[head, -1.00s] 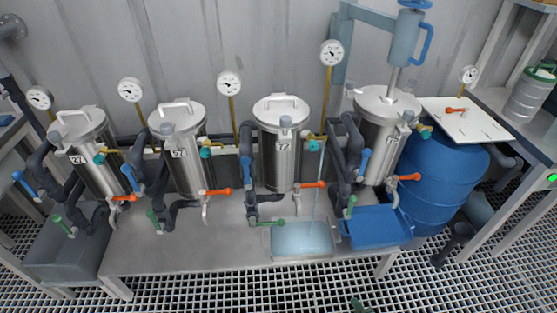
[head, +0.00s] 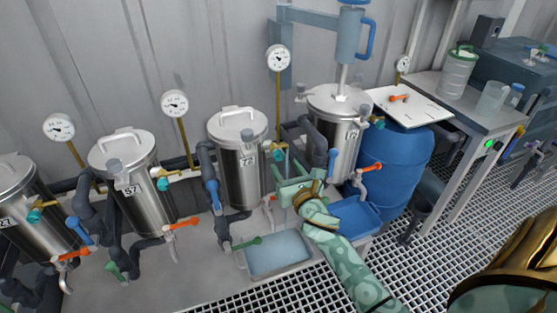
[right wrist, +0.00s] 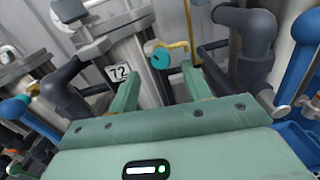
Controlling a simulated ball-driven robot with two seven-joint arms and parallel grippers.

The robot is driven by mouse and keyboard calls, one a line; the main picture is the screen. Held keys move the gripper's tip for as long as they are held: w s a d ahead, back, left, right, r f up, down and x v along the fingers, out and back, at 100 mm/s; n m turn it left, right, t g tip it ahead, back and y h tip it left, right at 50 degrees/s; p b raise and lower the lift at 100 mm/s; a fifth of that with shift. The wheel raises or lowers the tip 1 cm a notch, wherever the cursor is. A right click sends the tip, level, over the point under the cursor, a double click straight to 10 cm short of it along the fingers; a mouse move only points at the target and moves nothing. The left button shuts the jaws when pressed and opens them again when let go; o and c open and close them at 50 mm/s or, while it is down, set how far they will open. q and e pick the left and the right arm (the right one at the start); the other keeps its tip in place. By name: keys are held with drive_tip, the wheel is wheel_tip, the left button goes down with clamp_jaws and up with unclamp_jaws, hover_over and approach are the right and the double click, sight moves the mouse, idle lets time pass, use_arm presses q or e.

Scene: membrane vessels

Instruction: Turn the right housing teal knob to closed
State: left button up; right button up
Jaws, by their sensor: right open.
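The steel housing labelled 72 (head: 238,165) stands third from the left in the head view, left of the housing with the tall clamp. Its teal knob (right wrist: 160,58) shows in the right wrist view, on a brass fitting beside the label. My left gripper is not in view.
A basin of water (head: 278,254) lies below housing 72, beside a blue tray (head: 358,216). An orange-handled valve (head: 180,223) and a blue-handled valve (head: 214,194) stick out nearby. A blue barrel (head: 390,165) stands to the right. The grated floor in front is open.

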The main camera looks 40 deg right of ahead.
sight(280, 158)
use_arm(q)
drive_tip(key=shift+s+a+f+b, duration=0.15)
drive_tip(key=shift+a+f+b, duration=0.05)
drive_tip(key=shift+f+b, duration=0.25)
use_arm(e)
drive_tip(key=x, duration=0.5)
drive_tip(key=shift+d, duration=0.1)
drive_tip(key=c, duration=1)
